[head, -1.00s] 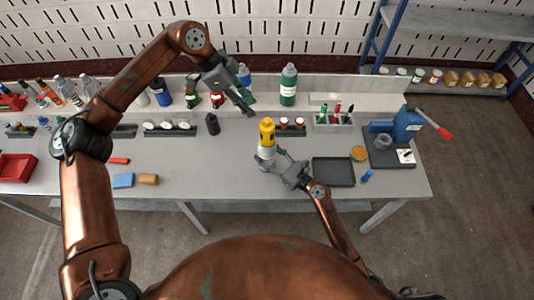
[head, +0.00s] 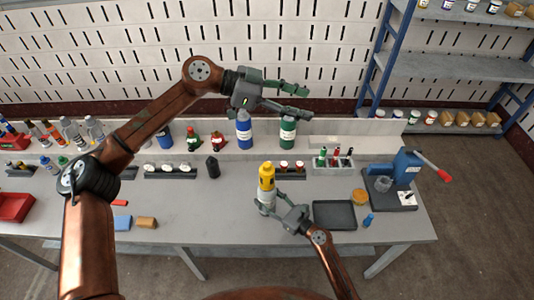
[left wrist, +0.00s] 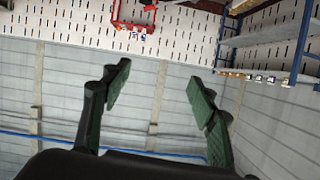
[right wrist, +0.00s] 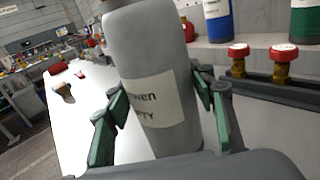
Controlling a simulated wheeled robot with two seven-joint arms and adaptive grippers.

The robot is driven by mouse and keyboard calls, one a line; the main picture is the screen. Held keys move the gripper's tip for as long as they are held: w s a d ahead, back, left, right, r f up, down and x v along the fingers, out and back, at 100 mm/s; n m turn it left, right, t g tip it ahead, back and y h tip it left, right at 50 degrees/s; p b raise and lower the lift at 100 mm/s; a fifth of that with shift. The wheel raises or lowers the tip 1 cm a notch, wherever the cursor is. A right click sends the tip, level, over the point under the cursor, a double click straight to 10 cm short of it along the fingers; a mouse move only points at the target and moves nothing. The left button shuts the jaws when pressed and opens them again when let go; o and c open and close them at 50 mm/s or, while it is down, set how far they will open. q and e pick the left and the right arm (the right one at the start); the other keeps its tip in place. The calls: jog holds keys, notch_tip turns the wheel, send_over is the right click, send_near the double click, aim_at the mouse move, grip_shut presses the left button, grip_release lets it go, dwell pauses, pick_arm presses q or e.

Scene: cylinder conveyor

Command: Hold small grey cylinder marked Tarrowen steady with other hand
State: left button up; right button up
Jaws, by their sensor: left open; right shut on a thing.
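The small grey cylinder (head: 266,206) stands upright, with a yellow part (head: 266,176) above it in the head view. In the right wrist view the grey cylinder (right wrist: 155,75) fills the middle, and its white label shows only the ends of words, "wen" and "PTY". My right gripper (head: 270,208) is shut on its lower body, one finger on each side. My left gripper (head: 303,103) is open and empty, raised at the back of the bench in front of the blue and green bottles.
A dark tray (head: 335,215) lies right of the cylinder, with a blue press with a red handle (head: 408,170) beyond. Blue (head: 244,130) and green (head: 287,135) bottles stand on the back ledge. A black bottle (head: 212,167) stands to the left. The bench front is mostly clear.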

pick_arm(q)
jog(key=w+d+r+n+t+h, duration=0.1)
jog(key=w+r+n+t+h, duration=0.3)
jog(key=r, duration=0.5)
jog(key=w+d+r+n+t+h, duration=0.1)
jog(key=w+r+n+t, duration=0.4)
jog(key=r, duration=0.4)
jog(key=w+a+f+n+t+y, duration=0.2)
jog(key=w+n+t+y, duration=0.15)
jog(key=w+n, duration=0.2)
jog(key=w+a+f+n+t+y, duration=0.2)
jog(key=w+f+n+y, duration=0.15)
jog(key=w, duration=0.25)
jog(key=n+g+y, duration=0.1)
jog(key=g+y, duration=1.1)
jog(key=g, duration=0.3)
send_over(267, 175)
jog(key=w, duration=0.3)
notch_tip(267, 175, down, 31)
jog(key=shift+s+d+f, duration=0.1)
jog(key=shift+f, duration=0.1)
jog(key=shift+s+f, duration=0.2)
jog(key=shift+f, duration=0.4)
notch_tip(267, 175, down, 11)
jog(key=shift+r, duration=0.1)
